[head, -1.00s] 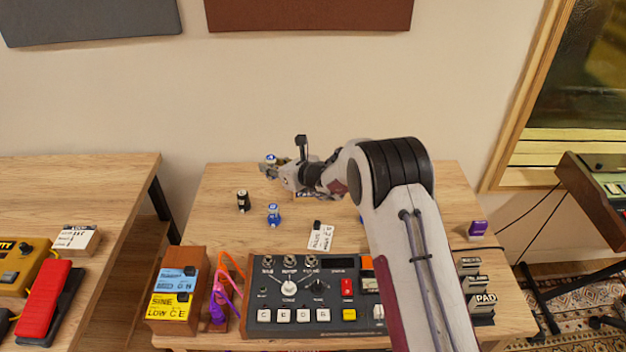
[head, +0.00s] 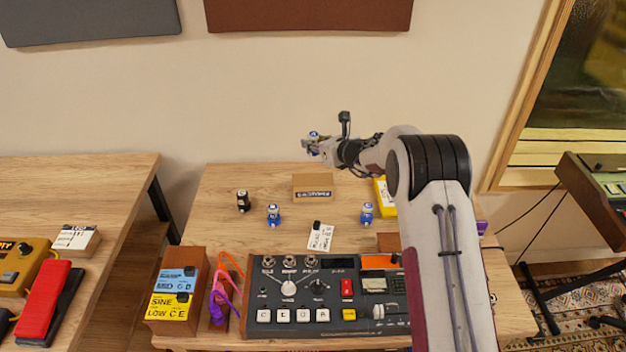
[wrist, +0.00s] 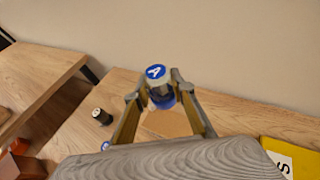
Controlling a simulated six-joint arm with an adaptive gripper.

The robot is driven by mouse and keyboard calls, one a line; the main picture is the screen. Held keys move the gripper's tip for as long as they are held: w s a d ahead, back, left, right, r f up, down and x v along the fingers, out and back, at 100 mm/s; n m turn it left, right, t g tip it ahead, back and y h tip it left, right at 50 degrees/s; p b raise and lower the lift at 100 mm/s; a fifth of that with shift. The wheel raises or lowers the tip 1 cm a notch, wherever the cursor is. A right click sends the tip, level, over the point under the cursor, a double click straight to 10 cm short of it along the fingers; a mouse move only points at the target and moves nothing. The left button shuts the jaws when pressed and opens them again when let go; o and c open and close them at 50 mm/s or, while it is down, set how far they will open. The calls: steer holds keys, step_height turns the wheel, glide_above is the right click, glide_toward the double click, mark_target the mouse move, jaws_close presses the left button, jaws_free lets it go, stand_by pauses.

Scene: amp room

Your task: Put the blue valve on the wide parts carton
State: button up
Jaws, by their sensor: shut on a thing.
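My gripper (head: 309,146) is shut on a blue valve (head: 313,134) with a round blue cap marked A. In the wrist view the valve (wrist: 158,88) sits upright between the fingertips (wrist: 160,92). The brown parts carton (head: 312,182) stands on the table with a dark label on its front. In the head view the gripper and valve are above it. In the wrist view the carton top (wrist: 170,123) shows partly behind the valve and fingers. Two other blue-and-white valves stand on the table, one left of centre (head: 273,216) and one right (head: 367,213).
A black valve (head: 243,201) stands left of the carton. A white card (head: 320,235), a yellow item (head: 384,198) and a grey control unit (head: 300,316) lie nearer or to the right.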

steer(key=shift+f, duration=3.15)
steer(key=shift+f, duration=1.85)
steer(key=shift+f, duration=0.15)
steer(key=o, duration=1.1)
steer(key=shift+r, duration=0.2)
steer(key=v, duration=1.2)
